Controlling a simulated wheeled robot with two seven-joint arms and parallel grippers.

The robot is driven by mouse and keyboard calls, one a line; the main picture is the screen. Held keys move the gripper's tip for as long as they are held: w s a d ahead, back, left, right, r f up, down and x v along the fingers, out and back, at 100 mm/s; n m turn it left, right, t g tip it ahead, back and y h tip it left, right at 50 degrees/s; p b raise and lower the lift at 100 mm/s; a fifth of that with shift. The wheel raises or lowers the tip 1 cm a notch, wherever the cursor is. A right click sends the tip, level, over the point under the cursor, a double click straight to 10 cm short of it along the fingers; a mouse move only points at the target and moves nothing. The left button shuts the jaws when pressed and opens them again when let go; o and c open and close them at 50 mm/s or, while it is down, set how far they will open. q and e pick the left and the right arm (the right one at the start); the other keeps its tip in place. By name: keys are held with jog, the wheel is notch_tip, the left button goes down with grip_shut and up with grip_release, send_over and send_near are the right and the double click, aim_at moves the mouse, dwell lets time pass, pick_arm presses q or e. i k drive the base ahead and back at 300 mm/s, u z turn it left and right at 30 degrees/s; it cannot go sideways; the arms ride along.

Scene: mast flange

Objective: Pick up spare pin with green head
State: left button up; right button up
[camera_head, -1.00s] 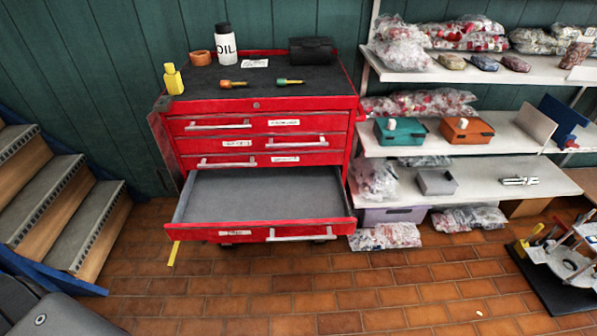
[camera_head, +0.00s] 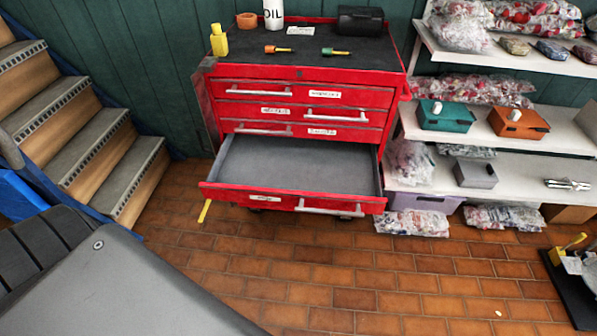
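The pin with the green head (camera_head: 329,51) lies on the dark top of the red tool cabinet (camera_head: 300,75). A similar pin with an orange head (camera_head: 271,49) lies to its left, apart from it. The cabinet's bottom drawer (camera_head: 300,170) is pulled open and looks empty. Neither of my grippers is in view, so I cannot see their state or how far they are from the pin.
On the cabinet top stand a yellow bottle (camera_head: 219,40), a white oil bottle (camera_head: 273,14) and a black case (camera_head: 360,19). Shelves with a teal box (camera_head: 446,116) stand right. Stairs (camera_head: 80,140) rise left. The tiled floor (camera_head: 300,270) in front is mostly clear.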

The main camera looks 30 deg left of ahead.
aim_at(326, 51)
jog(key=z, duration=0.4)
jog(key=k, duration=1.1)
jog(key=z, duration=1.1)
jog(key=i, duration=2.05)
jog(key=u, duration=0.15)
jog(key=i, duration=1.05)
jog(key=u, duration=1.55)
jog(key=i, duration=0.85)
jog(key=u, duration=1.3)
jog(key=i, duration=0.2)
jog(key=z, duration=0.05)
